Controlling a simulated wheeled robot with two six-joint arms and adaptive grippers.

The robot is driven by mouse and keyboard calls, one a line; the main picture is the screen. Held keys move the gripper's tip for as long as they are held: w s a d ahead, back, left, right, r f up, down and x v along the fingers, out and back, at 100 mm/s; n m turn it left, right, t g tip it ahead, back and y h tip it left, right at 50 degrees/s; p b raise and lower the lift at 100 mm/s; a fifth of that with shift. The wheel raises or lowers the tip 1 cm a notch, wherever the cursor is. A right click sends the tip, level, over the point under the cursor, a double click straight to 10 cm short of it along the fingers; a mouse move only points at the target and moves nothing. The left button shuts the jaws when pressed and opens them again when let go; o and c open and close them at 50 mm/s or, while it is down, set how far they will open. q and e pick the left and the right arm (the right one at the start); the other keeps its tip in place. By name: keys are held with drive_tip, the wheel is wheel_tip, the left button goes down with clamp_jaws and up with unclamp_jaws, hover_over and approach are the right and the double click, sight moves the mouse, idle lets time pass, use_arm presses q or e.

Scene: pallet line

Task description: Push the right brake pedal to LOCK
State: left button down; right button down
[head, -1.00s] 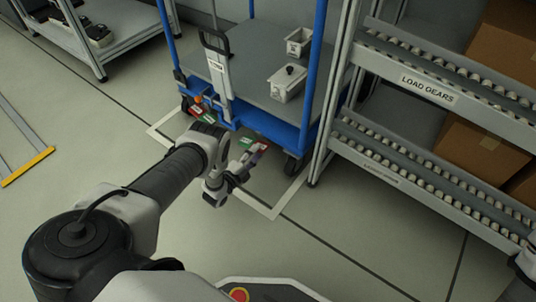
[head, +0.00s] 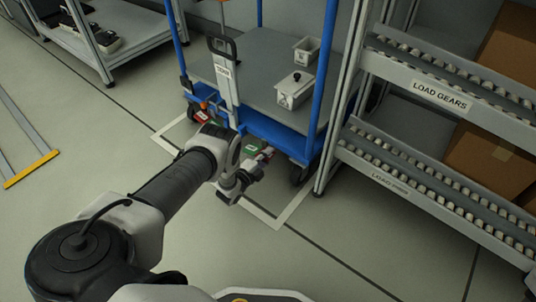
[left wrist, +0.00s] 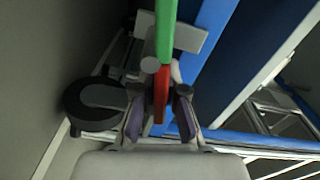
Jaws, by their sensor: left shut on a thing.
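The blue cart (head: 277,130) stands on the floor inside a white outlined bay. Its right brake pedal (head: 250,144) has a green part and a red part, low at the cart's near edge. A second red and green pedal (head: 203,117) is farther left, partly behind my arm. My left gripper (head: 264,158) is at the right pedal. In the left wrist view the pedal's red part (left wrist: 161,92) stands between the two fingers (left wrist: 160,115), which are shut on it; the green part (left wrist: 166,30) extends above. The lettering on the pedal is too small to read. My right gripper is out of view.
A black caster wheel (head: 299,172) is under the cart's right corner. A roller rack labelled LOAD GEARS (head: 440,95) stands close on the right. Two grey bins (head: 294,91) are on the cart deck. The floor in front is clear.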

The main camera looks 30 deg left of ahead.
use_arm(q)
drive_tip(key=shift+f+m, duration=0.1)
drive_tip(key=shift+m, duration=0.2)
drive_tip(key=shift+f+m, duration=0.45)
drive_tip(key=shift+m, duration=0.75)
drive_tip(key=shift+f+m, duration=0.2)
drive_tip(key=shift+m, duration=0.45)
drive_tip(key=shift+f+m, duration=0.2)
drive_tip(key=shift+m, duration=0.45)
drive_tip(key=c, duration=1.2)
unclamp_jaws()
drive_tip(key=shift+c, duration=0.2)
